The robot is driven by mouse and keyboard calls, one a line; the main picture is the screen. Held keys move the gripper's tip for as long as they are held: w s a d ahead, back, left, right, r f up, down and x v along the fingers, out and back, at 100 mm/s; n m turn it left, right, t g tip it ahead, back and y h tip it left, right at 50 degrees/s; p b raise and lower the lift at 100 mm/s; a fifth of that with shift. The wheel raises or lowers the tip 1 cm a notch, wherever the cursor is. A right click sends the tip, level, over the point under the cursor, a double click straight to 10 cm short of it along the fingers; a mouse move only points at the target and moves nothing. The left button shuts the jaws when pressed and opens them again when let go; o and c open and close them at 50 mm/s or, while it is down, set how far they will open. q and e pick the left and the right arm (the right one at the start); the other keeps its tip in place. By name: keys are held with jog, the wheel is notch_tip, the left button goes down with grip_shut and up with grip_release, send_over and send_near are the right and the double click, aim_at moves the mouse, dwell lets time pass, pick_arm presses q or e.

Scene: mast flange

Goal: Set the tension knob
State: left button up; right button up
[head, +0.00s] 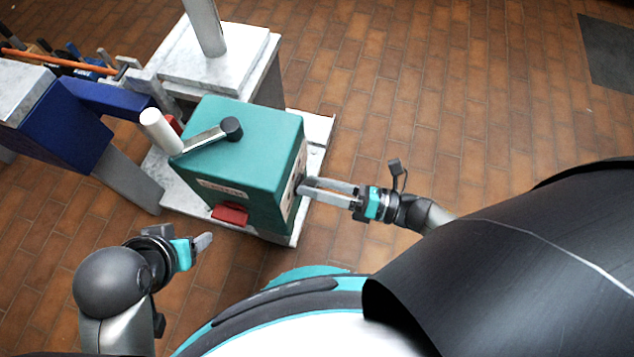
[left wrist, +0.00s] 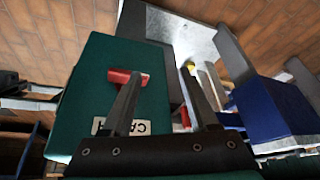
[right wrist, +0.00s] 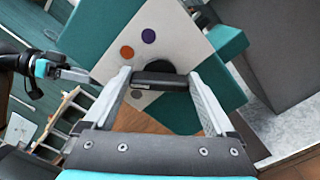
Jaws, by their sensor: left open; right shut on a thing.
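The teal box (head: 245,150) stands on a pale base plate, and its right side carries a pale panel (right wrist: 115,55) with purple, orange and grey dots. A dark knob (right wrist: 165,79) with a bar-shaped grip sticks out of this panel in the right wrist view. My right gripper (head: 303,187) is shut on the knob's bar, one finger at each end; in the head view the knob is mostly hidden. My left gripper (head: 204,242) is open and empty in front of the box, apart from it. Its fingers also show in the left wrist view (left wrist: 160,92).
A crank lever with a dark knob (head: 231,128) and a white handle (head: 160,131) is on top of the box. A red latch (head: 230,214) is on its front. A blue block (head: 65,125) stands left, and a pale post (head: 205,25) behind.

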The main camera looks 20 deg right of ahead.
jog(key=m, duration=0.4)
jog(key=shift+f, duration=0.15)
pick_arm(q)
jog(key=shift+w+f, duration=0.15)
jog(key=shift+f, duration=0.4)
pick_arm(e)
jog(key=shift+d+m, duration=0.1)
jog(key=shift+m, duration=0.8)
jog(key=shift+f, duration=0.1)
jog(key=o, duration=1.1)
jog(key=shift+c, duration=0.2)
